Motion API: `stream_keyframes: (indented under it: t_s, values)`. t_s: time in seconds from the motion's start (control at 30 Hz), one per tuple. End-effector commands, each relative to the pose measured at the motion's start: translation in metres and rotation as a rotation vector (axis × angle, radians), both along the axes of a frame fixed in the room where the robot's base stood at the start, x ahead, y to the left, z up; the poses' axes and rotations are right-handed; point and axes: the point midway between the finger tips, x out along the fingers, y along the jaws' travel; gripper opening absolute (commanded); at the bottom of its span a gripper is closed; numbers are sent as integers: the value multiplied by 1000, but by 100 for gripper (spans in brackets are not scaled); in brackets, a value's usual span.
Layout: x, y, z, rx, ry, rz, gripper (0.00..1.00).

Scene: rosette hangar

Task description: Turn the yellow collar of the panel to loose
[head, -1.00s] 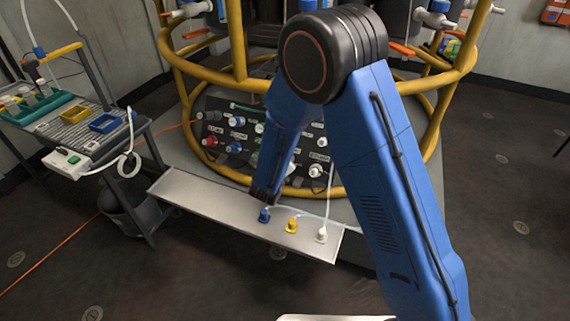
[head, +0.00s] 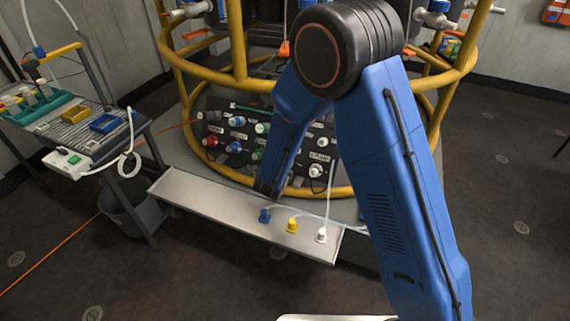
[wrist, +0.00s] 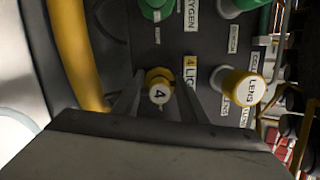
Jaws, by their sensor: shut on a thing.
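In the head view the panel (head: 213,103) stands inside the yellow frame. My blue arm covers part of it there, and I cannot make out the yellow collar or my fingertips.
A yellow-sided knob (wrist: 245,88) stands close right of the collar, and a green fitting (wrist: 153,8) above. A yellow frame tube (wrist: 78,50) runs at left. In the head view a metal tray (head: 200,200) holds blue, yellow and white connectors. A cart (head: 75,135) stands left.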

Motion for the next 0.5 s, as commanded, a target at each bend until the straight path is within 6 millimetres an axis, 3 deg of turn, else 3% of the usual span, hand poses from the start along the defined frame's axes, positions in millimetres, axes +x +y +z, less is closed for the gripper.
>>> stream_keyframes:
  t_s: [0.27,0.3,0.37,0.5]
  values:
    - [-1,0,-1,-1,2,1,16]
    - [-1,0,-1,-1,2,1,41]
    - [-1,0,-1,-1,2,1,55]
    - [-1,0,-1,-1,1,1,57]
